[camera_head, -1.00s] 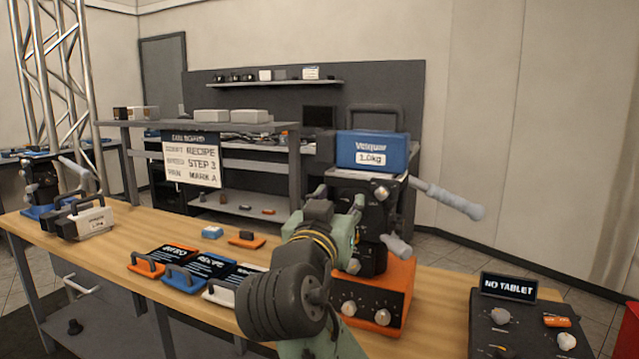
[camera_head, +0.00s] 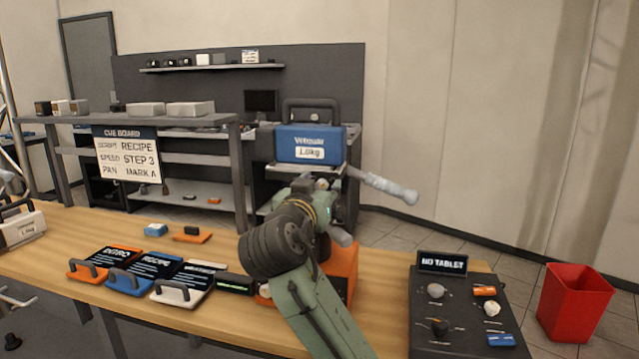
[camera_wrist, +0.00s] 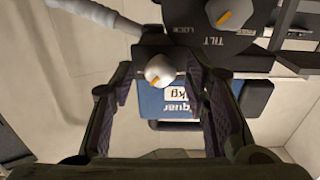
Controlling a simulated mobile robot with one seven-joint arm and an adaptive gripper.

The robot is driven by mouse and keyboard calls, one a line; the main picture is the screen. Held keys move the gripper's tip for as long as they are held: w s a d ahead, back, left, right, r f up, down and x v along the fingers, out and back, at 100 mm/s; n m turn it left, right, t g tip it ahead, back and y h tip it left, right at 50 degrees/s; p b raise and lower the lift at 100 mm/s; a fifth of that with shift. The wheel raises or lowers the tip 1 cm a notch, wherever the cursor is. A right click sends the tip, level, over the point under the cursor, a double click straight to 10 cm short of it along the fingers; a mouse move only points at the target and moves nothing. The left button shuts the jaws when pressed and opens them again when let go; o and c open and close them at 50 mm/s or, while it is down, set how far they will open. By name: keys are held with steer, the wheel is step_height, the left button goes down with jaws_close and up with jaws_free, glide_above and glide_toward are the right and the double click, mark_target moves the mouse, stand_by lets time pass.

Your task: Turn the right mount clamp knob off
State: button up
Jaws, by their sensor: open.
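The right-hand camera head, a black unit with a blue 1.0kg weight (camera_head: 311,144) on top, stands on the bench mostly behind my arm in the head view. In the wrist view, a pale knob with an orange mark (camera_wrist: 160,70) lies between the fingers of my gripper (camera_wrist: 166,88). The fingers are open on both sides of it, with gaps visible. No label can be read on this knob. A second pale knob (camera_wrist: 228,13) with an orange mark sits on a dark disc reading TILT and LOCK. My gripper's fingers are hard to make out in the head view.
An orange control box (camera_head: 342,270) is partly behind my arm. A grey-handled pan bar (camera_head: 382,185) sticks out to the right. Handled cards (camera_head: 145,272) lie left of my arm. A knob panel (camera_head: 425,315) and red bin (camera_head: 574,303) are at right.

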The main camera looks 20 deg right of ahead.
steer(key=shift+c, duration=0.6)
jaws_close()
